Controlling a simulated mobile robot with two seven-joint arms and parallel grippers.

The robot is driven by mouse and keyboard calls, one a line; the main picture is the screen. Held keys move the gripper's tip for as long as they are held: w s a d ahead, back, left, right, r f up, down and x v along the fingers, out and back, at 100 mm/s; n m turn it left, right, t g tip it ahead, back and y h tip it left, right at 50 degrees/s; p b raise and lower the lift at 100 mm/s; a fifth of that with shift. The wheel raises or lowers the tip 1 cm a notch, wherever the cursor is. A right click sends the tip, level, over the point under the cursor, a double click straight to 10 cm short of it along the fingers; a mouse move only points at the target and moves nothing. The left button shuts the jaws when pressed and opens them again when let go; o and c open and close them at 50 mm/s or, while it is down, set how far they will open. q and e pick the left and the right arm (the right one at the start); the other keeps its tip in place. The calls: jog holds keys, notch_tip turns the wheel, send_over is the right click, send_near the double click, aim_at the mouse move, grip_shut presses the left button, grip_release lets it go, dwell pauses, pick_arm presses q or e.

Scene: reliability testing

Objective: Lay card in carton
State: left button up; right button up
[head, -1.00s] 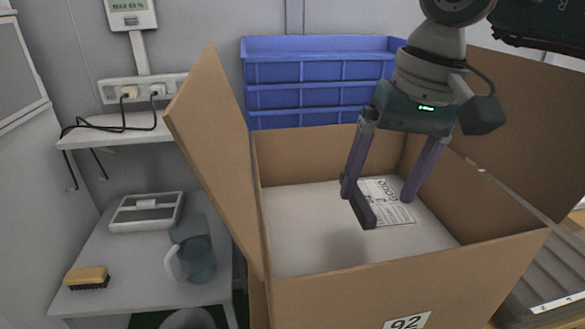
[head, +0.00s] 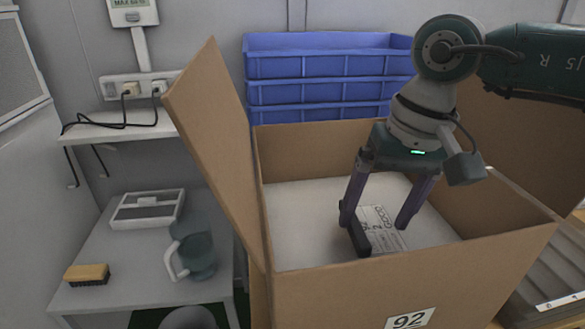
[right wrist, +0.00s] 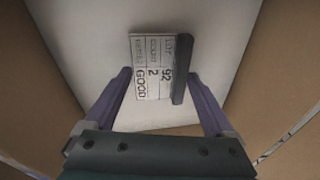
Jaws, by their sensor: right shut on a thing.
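The card (head: 380,226) is a white printed sheet with a dark bar along one edge. In the right wrist view the card (right wrist: 152,68) reads lot 92, count 2, GOOD. My right gripper (head: 377,222) points down into the open carton (head: 400,288), its fingers wide apart and shut on the card across its width, bar included. In the right wrist view the gripper (right wrist: 160,80) has a finger on each side of the card. The card is inside the carton walls, over its pale floor; I cannot tell whether it touches. My left gripper is not in view.
The carton's left flap (head: 215,150) stands up, and its front bears a 92 label (head: 410,320). Stacked blue crates (head: 320,82) stand behind it. On the left table are a jug (head: 197,255), a brush (head: 87,275) and a white tray-like box (head: 147,209).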

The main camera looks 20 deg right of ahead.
aim_at(389, 234)
jog(key=shift+f, duration=0.25)
jog(key=o, duration=1)
notch_tip(389, 234, up, 2)
jog(key=shift+r+p, duration=0.1)
jog(key=shift+p, duration=0.9)
jog(key=r, duration=0.3)
jog(key=s+r+b, duration=0.1)
jog(key=r, duration=0.3)
jog(key=d+r, duration=0.1)
jog(key=r, duration=0.3)
jog(key=shift+s+d+b, duration=0.1)
jog(key=shift+s+b, duration=0.2)
jog(key=shift+s, duration=0.05)
